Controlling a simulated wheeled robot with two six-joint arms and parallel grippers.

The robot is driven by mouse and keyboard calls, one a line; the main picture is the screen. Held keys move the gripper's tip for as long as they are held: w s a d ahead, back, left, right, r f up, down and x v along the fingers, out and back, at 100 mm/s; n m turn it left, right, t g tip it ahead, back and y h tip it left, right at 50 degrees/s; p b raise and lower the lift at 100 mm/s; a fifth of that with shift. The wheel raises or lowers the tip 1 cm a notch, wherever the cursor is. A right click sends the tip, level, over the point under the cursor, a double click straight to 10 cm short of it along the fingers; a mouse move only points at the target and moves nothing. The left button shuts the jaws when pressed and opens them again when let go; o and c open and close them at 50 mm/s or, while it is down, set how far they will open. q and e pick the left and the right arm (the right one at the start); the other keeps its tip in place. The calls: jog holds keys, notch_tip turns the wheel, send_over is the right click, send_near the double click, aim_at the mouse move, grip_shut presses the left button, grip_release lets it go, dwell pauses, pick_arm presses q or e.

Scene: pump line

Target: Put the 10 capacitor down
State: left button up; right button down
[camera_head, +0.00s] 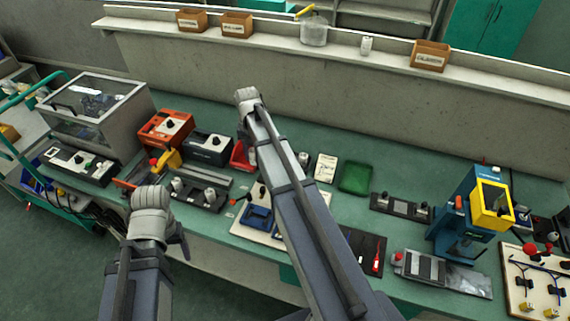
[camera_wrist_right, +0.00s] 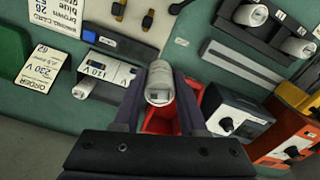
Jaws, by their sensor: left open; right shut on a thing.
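In the right wrist view, a red bin (camera_wrist_right: 160,121) shows behind and below the fingers. I cannot tell whether the capacitor touches anything. In the head view the red bin (camera_head: 238,158) stands beside my right arm, which hides most of that gripper. My left gripper (camera_head: 181,241) is open at the lower left, mostly hidden behind its own wrist, apart from the capacitor.
A black fixture (camera_wrist_right: 272,32) holds pale cylinders. A dark instrument (camera_head: 208,148) and an orange one (camera_head: 165,128) stand left of the red bin. A green pad (camera_head: 355,177) lies to the right.

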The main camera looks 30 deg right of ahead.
jog(key=shift+w+d+f+m, duration=0.75)
jog(key=shift+w+d+m, duration=1.35)
jog(key=shift+d, duration=5.35)
jog(key=shift+n, duration=0.4)
jog(key=f+b, duration=1)
jog(key=b, duration=0.1)
jog(key=shift+w+f, duration=0.25)
jog(key=shift+w, duration=0.15)
pick_arm(q)
notch_tip(320, 180, down, 12)
jog(key=shift+r, duration=0.15)
pick_arm(e)
jog(key=shift+r, duration=0.15)
jog(key=c, duration=0.9)
grip_release()
jog(key=shift+f, duration=0.2)
jog(key=shift+o, duration=0.8)
